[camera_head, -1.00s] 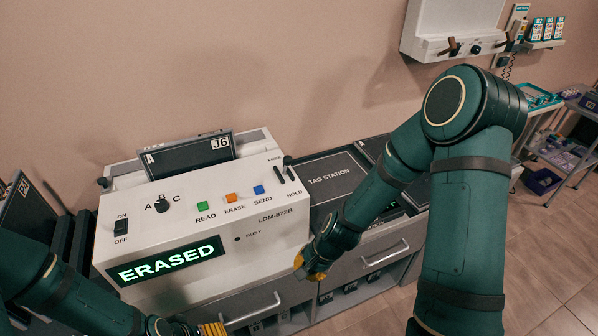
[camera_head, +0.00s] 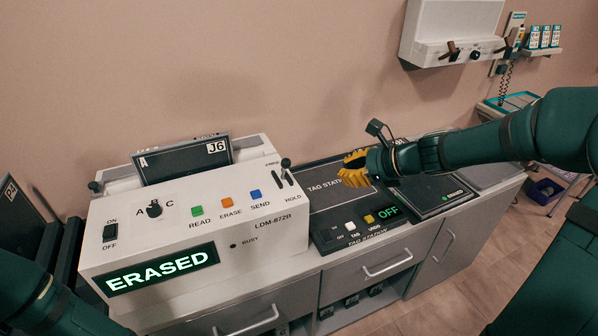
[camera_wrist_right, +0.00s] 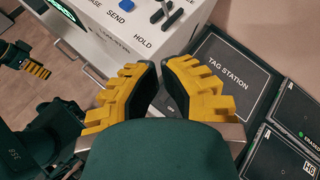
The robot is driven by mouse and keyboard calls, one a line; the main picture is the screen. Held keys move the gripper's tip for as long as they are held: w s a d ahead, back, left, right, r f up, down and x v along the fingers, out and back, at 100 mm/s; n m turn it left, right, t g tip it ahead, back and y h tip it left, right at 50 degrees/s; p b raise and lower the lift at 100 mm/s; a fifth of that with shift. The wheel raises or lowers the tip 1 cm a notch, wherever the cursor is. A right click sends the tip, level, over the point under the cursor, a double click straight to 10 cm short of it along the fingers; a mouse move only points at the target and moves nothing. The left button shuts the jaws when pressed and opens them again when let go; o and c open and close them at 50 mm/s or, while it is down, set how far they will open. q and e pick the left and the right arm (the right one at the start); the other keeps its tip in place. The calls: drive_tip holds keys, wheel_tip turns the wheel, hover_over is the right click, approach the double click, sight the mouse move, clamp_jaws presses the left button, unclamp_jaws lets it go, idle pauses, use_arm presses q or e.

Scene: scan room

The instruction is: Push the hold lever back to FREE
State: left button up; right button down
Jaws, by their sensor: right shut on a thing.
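The hold lever (camera_head: 286,163) has a dark round knob and stands at the right end of the white console's (camera_head: 243,260) sloped top, at the back of the slots above the HOLD label. A small, hard-to-read label lies behind it. The lever also shows at the top of the right wrist view (camera_wrist_right: 157,15). My right gripper (camera_head: 347,170) is above the tag station, right of the lever and apart from it. Its yellow fingers are shut; what is between them cannot be made out. My left gripper (camera_wrist_right: 38,70) shows small in the right wrist view, its opening unclear.
The console display (camera_head: 160,270) reads ERASED. A dark J6 panel (camera_head: 185,160) stands in the console's back. The tag station (camera_head: 330,195) and dark flat cassettes (camera_head: 435,195) lie to the right. Drawers are below. Space above the console top is clear.

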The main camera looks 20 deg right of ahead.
drive_tip(key=shift+a+f, duration=0.1)
drive_tip(key=b, duration=0.3)
approach(284, 170)
drive_tip(key=shift+s+f+x, duration=0.15)
drive_tip(key=shift+f+x, duration=0.05)
drive_tip(key=shift+x, duration=1.05)
drive_tip(key=shift+s+f+x, duration=0.15)
drive_tip(key=shift+x, duration=1.1)
drive_tip(key=shift+p, duration=0.3)
